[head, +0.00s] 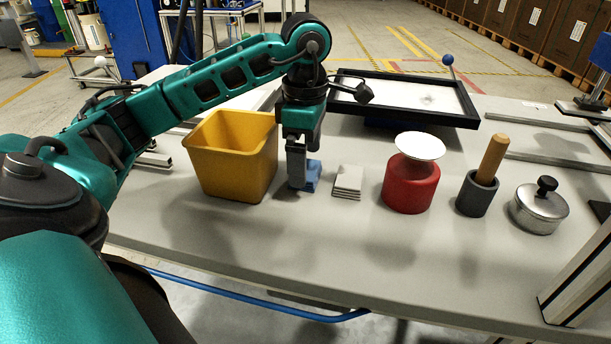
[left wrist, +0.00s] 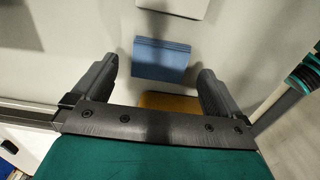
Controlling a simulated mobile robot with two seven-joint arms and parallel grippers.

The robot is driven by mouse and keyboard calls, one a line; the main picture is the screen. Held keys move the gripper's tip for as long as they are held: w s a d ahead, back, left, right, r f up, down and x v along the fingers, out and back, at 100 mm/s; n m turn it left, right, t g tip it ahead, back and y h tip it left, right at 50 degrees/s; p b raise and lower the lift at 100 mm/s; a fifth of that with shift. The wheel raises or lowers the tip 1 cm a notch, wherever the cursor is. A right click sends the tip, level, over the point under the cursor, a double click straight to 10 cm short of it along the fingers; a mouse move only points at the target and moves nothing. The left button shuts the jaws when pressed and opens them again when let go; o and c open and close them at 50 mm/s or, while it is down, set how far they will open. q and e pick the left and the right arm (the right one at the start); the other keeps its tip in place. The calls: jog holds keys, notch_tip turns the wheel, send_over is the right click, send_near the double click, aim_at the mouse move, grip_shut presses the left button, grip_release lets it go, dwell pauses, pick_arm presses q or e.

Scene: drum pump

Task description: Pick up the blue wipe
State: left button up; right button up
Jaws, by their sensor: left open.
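The blue wipe (head: 312,176) is a small folded blue stack on the grey table, just right of the yellow bin. In the left wrist view the wipe (left wrist: 162,58) lies flat between and slightly beyond my fingertips. My left gripper (head: 297,184) points down at the wipe, and its near finger hides part of it. In the left wrist view the two fingers of the left gripper (left wrist: 158,70) are wide apart, with nothing gripped. I cannot tell the exact height of the fingertips above the table. My right gripper is not in view.
The yellow bin (head: 232,158) stands close left of my gripper. A grey folded wipe (head: 348,182) lies just right. Further right are a red container with a white dish (head: 410,186), a mortar with pestle (head: 478,192) and a lidded metal pot (head: 538,210). A black-framed tray (head: 412,92) is behind.

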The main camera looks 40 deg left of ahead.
pick_arm(q)
notch_tip(320, 180, down, 2)
jog(key=shift+f, duration=0.1)
jog(key=c, duration=1.1)
